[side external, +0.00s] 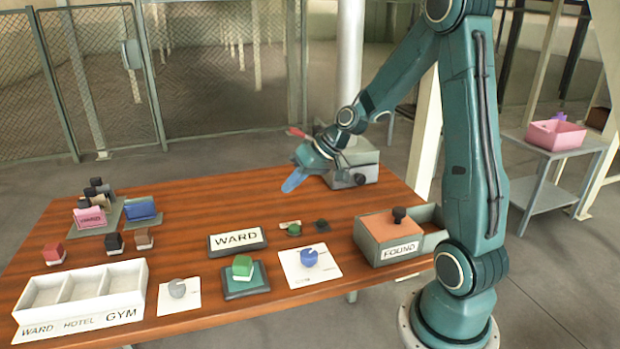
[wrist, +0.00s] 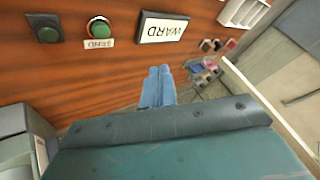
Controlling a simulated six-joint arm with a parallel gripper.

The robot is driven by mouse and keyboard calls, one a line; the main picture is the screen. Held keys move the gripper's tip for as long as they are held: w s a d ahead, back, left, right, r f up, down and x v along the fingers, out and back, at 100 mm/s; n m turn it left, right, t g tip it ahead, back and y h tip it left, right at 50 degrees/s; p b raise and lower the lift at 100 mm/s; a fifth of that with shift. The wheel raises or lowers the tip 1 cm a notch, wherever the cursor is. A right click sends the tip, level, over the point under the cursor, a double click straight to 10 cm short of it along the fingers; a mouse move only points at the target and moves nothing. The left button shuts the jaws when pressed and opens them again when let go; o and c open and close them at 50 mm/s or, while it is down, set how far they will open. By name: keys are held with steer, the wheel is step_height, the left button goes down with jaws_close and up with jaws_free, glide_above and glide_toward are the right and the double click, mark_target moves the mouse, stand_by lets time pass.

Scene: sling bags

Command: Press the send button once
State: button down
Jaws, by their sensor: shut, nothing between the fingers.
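The send button (side external: 294,229) is a small round green button beside a little label on the wooden table, right of the WARD sign (side external: 237,240). In the wrist view the green button (wrist: 99,27) shows at the upper left with its SEND label (wrist: 99,43) next to it. My gripper (side external: 292,183) is above the table, behind the button and apart from it. Its blue fingers are shut together with nothing between them, and they also show at the middle of the wrist view (wrist: 160,72).
A grey box (side external: 366,160) stands behind, and the FOUND bin (side external: 365,243) is at the right. Front pads hold a green item (side external: 243,264) and a blue one (side external: 308,257). A white compartment tray (side external: 137,287) is front left.

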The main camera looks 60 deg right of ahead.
steer(key=m+t, duration=0.1)
glide_above(298, 227)
steer(key=shift+d+f, duration=0.1)
steer(key=shift+f, duration=1.45)
steer(key=shift+f, duration=0.15)
steer(key=shift+f, duration=4.3)
steer(key=shift+f, duration=0.9)
steer(key=shift+r, duration=0.95)
steer(key=shift+r, duration=0.15)
steer(key=shift+r, duration=2.35)
